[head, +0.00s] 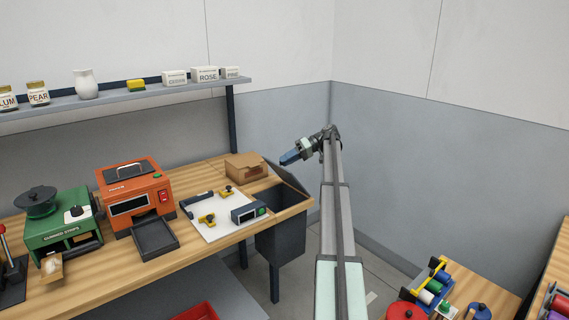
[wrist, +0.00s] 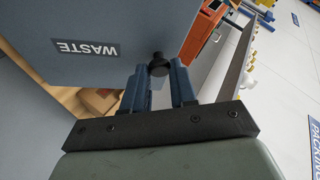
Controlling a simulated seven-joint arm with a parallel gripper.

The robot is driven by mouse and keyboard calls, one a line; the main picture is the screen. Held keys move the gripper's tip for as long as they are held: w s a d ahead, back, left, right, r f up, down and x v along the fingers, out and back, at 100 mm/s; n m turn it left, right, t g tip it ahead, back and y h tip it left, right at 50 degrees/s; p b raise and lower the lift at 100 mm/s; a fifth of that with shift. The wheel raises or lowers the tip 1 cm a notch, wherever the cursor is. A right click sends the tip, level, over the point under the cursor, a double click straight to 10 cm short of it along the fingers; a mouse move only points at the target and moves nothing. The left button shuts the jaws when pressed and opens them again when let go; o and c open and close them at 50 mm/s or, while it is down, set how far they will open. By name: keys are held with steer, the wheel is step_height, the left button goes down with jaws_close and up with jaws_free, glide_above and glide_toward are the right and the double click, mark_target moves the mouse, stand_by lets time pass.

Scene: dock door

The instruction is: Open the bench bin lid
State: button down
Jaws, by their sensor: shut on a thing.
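The bench bin (head: 280,240) is a dark grey box set into the right end of the wooden bench, and its dark opening shows. Its grey lid (head: 288,177) stands raised and tilted above the opening. A black knob (wrist: 158,65) on the lid sits between my blue fingertips. My gripper (head: 284,160) is shut on this knob, at the upper part of the lid. The lid's hinge is not clear.
A cardboard box (head: 245,167) stands on the bench just left of the lid. A white board (head: 220,220) with small tools lies in front of it. An orange machine (head: 135,192) stands further left. The grey wall is behind; floor shows right of the bin.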

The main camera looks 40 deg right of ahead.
steer(key=shift+d, duration=0.15)
steer(key=c, duration=0.9)
jaws_free()
